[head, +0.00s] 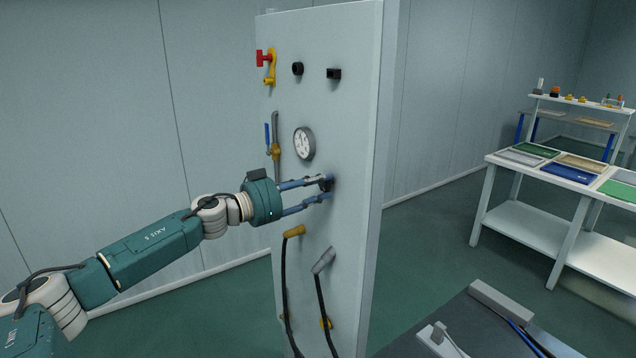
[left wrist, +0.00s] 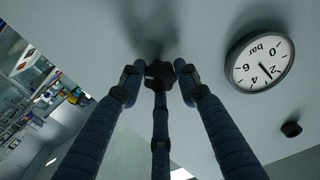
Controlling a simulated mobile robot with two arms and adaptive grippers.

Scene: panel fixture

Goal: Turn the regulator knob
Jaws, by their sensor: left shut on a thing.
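The regulator knob (left wrist: 159,74) is a dark, lobed knob on the front of the pale panel (head: 350,110). In the head view it is mostly hidden by my fingertips. My left gripper (head: 325,189) comes in from the left, and its blue fingers reach the panel below the gauge. In the left wrist view the fingers of this gripper (left wrist: 158,80) are shut around the knob, with fingertips at its sides. The round pressure gauge (head: 304,143) sits just above; it also shows in the left wrist view (left wrist: 260,62), marked "bar". My right gripper is not in view.
A red and yellow valve (head: 267,66) and two black fittings sit high on the panel. A blue-handled valve pipe (head: 275,148) is left of the gauge. A yellow plug (head: 294,231) and a grey plug (head: 324,260) with hanging cables are below my gripper.

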